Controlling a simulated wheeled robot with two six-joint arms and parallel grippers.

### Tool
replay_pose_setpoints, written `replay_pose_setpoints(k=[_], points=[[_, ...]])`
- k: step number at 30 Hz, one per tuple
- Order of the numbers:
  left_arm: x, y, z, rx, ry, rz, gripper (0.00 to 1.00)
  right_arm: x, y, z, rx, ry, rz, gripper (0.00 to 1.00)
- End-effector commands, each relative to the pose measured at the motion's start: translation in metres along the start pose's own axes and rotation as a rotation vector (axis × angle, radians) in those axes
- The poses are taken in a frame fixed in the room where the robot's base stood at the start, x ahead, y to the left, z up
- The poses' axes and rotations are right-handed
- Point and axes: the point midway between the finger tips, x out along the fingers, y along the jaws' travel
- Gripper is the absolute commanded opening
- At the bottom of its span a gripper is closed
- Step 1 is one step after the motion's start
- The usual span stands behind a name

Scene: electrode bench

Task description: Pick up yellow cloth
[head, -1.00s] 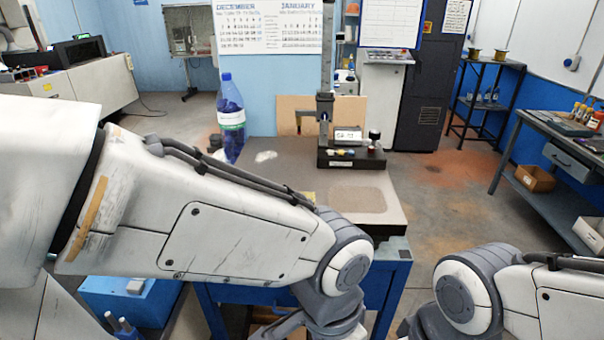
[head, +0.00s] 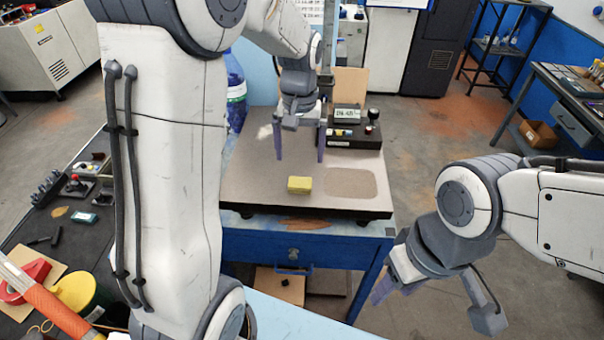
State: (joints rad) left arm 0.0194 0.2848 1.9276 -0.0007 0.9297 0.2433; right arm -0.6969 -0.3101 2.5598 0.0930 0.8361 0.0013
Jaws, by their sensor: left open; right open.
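The yellow cloth (head: 299,184) is a small folded, block-like piece. It lies on the bench's flat grey-brown top plate (head: 262,188), towards the front and left of a darker square patch. My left gripper (head: 300,156) hangs over the plate with its two fingers pointing down and apart. It is open and empty, and in the picture its fingertips are just above and behind the cloth. My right gripper (head: 436,304) is open and empty, low in front of the bench's right corner, away from the cloth.
A measuring stand with a small display (head: 348,116) stands behind on the plate. A dark bench at left holds tools and a yellow round container (head: 77,293). The plate around the cloth is clear.

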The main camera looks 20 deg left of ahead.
Motion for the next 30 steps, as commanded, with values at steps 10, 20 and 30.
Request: replay_pose_setpoints(k=[10, 20, 30], points=[[0.037, 0.002, 0.002, 0.005, -0.003, 0.0, 1.0, -0.01, -0.001, 0.0, -0.002, -0.001, 0.0, 0.5], [0.081, 0.001, 0.004, 0.005, -0.002, 0.0, 1.0, -0.03, -0.002, -0.002, -0.006, 0.0, 0.0, 0.5], [0.085, 0.002, 0.003, 0.005, 0.0, 0.001, 0.73, -0.029, -0.002, -0.001, -0.006, 0.0, 0.0, 0.5]])
